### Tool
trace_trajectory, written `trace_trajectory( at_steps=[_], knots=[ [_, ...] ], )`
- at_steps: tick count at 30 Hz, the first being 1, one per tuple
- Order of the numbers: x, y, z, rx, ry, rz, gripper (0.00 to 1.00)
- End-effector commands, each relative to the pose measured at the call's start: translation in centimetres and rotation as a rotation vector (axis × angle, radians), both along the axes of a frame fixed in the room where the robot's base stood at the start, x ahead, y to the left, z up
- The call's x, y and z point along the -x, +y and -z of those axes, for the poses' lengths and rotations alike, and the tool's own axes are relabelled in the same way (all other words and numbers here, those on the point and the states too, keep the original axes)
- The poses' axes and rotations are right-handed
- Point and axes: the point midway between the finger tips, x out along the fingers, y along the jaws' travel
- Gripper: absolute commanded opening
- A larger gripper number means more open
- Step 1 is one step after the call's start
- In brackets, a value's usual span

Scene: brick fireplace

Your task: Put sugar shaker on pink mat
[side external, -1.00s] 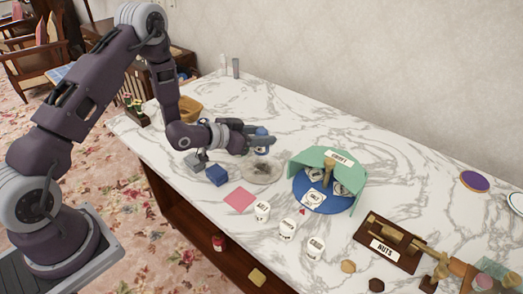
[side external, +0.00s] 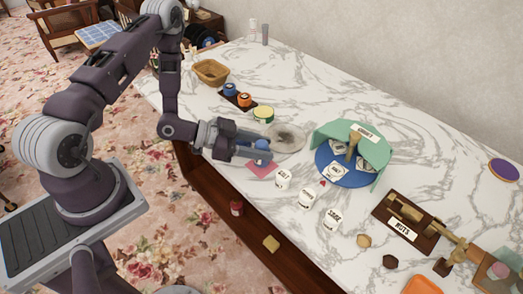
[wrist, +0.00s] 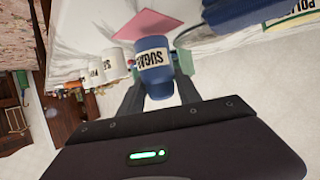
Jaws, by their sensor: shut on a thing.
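My gripper (side external: 258,149) is shut on the sugar shaker (side external: 262,145), which is blue with a white label. In the wrist view the shaker (wrist: 155,62) is between the two fingers, with its "SUGAR" label partly showing. The pink mat (side external: 262,170) lies near the front edge of the marble counter. The shaker is over the far part of the mat in the side view. In the wrist view the pink mat (wrist: 148,22) shows just beyond the shaker. I cannot tell whether the shaker touches the mat.
White labelled jars (side external: 283,179) stand in a row to the right of the mat. A round stone-coloured plate (side external: 287,139) lies behind it. A blue round tray with a green holder (side external: 367,150) stands to the right. A yellow-green can (side external: 263,115) stands behind my gripper.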

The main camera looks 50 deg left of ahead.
Motion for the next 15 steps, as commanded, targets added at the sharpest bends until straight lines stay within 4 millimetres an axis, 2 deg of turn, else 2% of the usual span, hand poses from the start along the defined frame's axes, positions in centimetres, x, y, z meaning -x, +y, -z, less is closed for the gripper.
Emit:
trace_trajectory(
  at_steps=[3, 13, 14, 15],
  knots=[
    [0.01, -0.06, 1.14, 0.000, -0.001, 0.001, 0.00],
    [-0.05, 0.00, 1.43, 0.000, -0.002, -0.001, 0.00],
    [-0.04, 0.00, 1.42, -0.002, -0.001, 0.000, 0.46],
    [-0.04, 0.00, 1.40, -0.002, -0.001, 0.000, 0.54]
  ],
)
